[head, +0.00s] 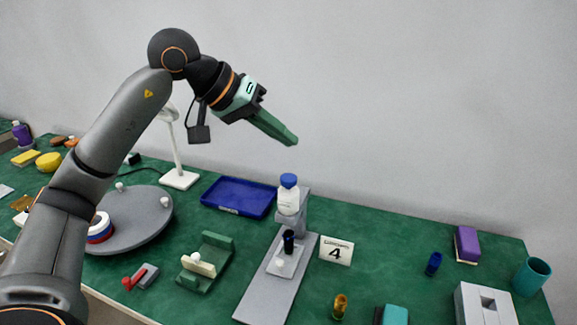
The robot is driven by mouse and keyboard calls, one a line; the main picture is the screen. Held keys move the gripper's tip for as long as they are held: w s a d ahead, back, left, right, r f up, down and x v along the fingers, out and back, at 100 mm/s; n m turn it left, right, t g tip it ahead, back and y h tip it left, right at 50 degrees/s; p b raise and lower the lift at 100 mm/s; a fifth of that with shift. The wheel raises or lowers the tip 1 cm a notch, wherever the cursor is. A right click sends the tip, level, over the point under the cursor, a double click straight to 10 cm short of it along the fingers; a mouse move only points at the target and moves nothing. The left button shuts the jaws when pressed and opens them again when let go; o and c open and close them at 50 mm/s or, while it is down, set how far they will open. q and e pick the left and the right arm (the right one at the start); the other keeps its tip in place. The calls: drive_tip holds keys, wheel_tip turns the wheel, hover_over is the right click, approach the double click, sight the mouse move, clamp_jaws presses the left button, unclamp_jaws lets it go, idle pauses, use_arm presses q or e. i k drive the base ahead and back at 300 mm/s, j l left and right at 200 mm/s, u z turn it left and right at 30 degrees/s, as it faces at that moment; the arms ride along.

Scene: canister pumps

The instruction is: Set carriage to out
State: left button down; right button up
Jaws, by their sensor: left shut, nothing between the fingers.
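A grey stand (262,292) with a long flat base is right of centre. A white bottle with a blue cap (289,192) sits at the top of its post. My left gripper (291,140) is shut and empty, in the air above and behind the bottle, apart from the stand. My right gripper is not in view.

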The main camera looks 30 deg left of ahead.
sight(282, 264)
drive_tip(key=k+j, duration=0.8)
